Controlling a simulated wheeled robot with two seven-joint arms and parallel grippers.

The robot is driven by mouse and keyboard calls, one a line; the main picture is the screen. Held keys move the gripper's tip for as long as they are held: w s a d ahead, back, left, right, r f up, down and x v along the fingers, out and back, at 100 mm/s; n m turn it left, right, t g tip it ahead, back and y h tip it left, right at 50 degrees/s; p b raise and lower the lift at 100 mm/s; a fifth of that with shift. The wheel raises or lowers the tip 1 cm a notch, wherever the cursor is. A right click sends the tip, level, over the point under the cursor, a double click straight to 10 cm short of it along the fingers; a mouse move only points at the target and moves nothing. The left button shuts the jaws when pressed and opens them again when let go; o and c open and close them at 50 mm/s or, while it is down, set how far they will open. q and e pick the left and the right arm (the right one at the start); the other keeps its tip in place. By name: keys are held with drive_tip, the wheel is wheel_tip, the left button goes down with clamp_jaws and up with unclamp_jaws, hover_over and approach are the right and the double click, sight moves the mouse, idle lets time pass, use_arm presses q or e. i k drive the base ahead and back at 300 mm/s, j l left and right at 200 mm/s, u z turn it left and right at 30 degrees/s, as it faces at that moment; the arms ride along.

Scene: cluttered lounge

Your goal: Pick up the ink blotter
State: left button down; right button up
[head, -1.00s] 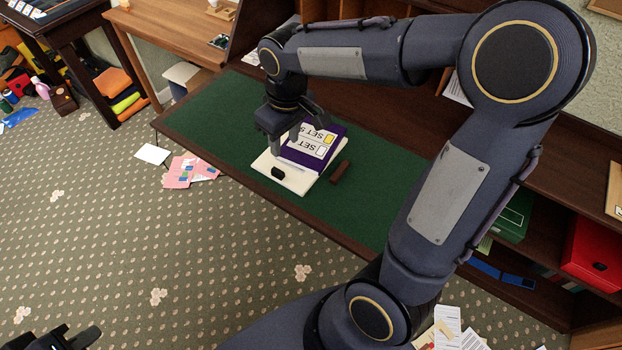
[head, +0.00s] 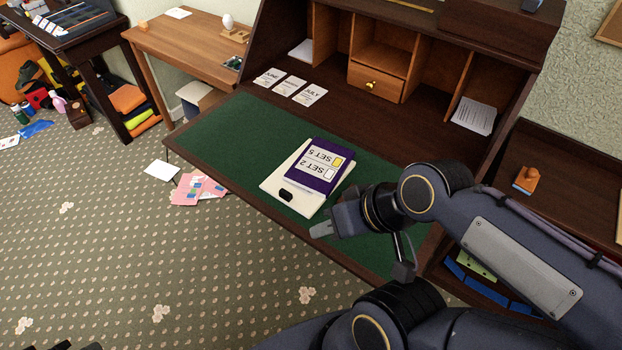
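An orange-brown block with a knob on top and a pale blue-grey underside (head: 526,181), which looks like the ink blotter, stands on the dark wooden shelf at the right. My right gripper (head: 362,248) is low over the front right of the green desk surface, left of and well apart from that block. Its two fingers are spread, with nothing seen between them. A dark bit of my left gripper (head: 62,346) just shows at the bottom left edge; its fingers cannot be made out.
A purple book (head: 320,166) lies on a cream board (head: 280,186) on the green desk top (head: 232,136). Month cards (head: 290,85) lie behind it. Pigeonholes with a small drawer (head: 375,82) stand at the back. Pink papers (head: 190,188) lie on the floor.

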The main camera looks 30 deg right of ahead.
sight(526, 180)
drive_tip(key=z, duration=2.65)
drive_tip(key=k, duration=0.65)
drive_tip(key=k+u, duration=0.2)
drive_tip(key=u, duration=0.3)
drive_tip(key=k+j+u, duration=0.1)
drive_tip(key=u, duration=0.4)
drive_tip(key=k+j+u, duration=0.25)
drive_tip(key=u, duration=0.25)
drive_tip(key=i+l+u, duration=0.1)
drive_tip(key=l+u, duration=0.35)
drive_tip(key=l, duration=0.2)
drive_tip(key=l+u, duration=0.45)
drive_tip(key=l, duration=0.2)
drive_tip(key=l+u, duration=0.45)
drive_tip(key=l, duration=0.25)
drive_tip(key=k+l, duration=0.1)
drive_tip(key=l, duration=0.4)
drive_tip(key=k+l, duration=0.1)
drive_tip(key=l, duration=0.4)
drive_tip(key=k+l, duration=0.1)
drive_tip(key=l, duration=0.35)
drive_tip(key=k+l, duration=0.1)
drive_tip(key=l, duration=0.4)
drive_tip(key=k+l, duration=0.1)
drive_tip(key=l, duration=0.4)
drive_tip(key=k+l, duration=0.1)
drive_tip(key=l, duration=0.4)
